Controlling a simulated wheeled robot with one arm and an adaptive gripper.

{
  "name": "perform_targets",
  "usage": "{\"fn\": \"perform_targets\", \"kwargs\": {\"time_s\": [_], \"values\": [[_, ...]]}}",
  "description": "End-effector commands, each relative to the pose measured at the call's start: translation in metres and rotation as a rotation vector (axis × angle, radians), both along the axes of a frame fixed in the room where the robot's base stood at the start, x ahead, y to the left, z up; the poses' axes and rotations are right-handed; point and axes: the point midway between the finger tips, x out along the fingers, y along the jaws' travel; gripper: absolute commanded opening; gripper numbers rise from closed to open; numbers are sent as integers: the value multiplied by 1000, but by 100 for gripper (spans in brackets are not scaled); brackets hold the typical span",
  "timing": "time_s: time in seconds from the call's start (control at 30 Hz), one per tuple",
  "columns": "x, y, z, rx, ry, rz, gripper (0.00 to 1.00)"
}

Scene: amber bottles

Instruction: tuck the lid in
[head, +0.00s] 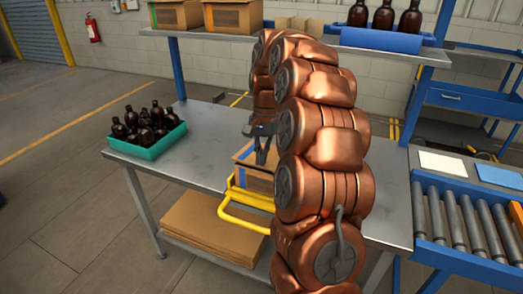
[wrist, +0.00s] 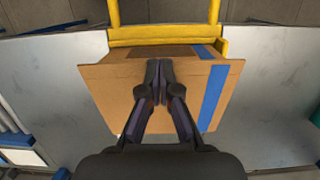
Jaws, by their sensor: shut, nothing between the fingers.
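A brown cardboard box (head: 257,181) with a blue stripe stands on the grey table, partly hidden behind my arm in the head view. In the wrist view, its cardboard lid panel (wrist: 112,88) fills the middle, with the blue stripe on the right. A darker brown strip shows along the panel's top edge, by the yellow frame. My gripper (head: 262,160) is over the box, pointing down. In the wrist view, my gripper (wrist: 160,66) has its fingers together and empty over the panel. I cannot tell whether the fingertips touch it or whether the lid's edge is tucked.
A yellow frame (head: 245,198) stands at the box's near side. A teal tray (head: 150,152) of several amber bottles is on the table's left. A shelf above holds boxes (head: 233,15) and bottles (head: 383,17). A roller conveyor (head: 465,220) is at right. Bare table (head: 205,140) lies between tray and box.

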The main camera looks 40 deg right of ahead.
Motion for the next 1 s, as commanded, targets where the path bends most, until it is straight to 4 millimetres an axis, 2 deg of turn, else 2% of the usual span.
{"fn": "perform_targets", "kwargs": {"time_s": [0.53, 1.0], "values": [[-1, 1, -4, -7, -4, 0, 0], [-5, 8, -32, -154, -93, 2, 0]]}}
